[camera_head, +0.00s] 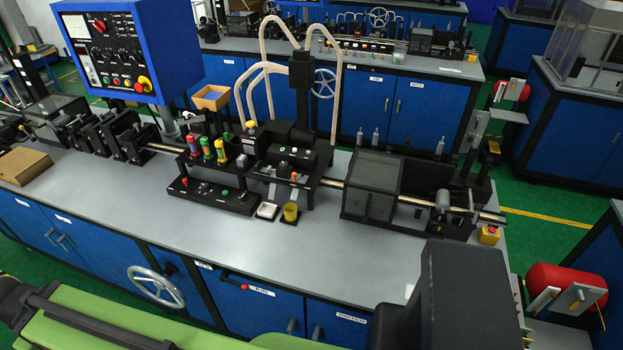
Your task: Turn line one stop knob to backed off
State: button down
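I cannot tell for sure which control is the line one stop knob; no label is readable at this size. A red button on a yellow base (143,84) is at the lower right of the blue control panel (160,50), upper left. A small yellow box with a red top (489,235) sits at the right end of the near grey bench (120,215). A large dark block at the bottom right, likely part of my arm, hides some of the bench front. I do not see my gripper's fingers.
Dark line machinery runs along the bench, with a dark-windowed box (371,184) right of centre. A handwheel (156,285) and a red-ended lever (244,286) are on the blue cabinet front. The bench's front strip is mostly clear.

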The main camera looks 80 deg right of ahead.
aim_at(283, 165)
jog(key=z, duration=0.1)
jog(key=k, duration=0.35)
jog(key=u, duration=0.5)
jog(key=i, duration=0.85)
jog(key=z, duration=2.9)
jog(key=k, duration=0.85)
jog(key=z, duration=0.05)
jog(key=i, duration=0.85)
jog(key=z, duration=0.1)
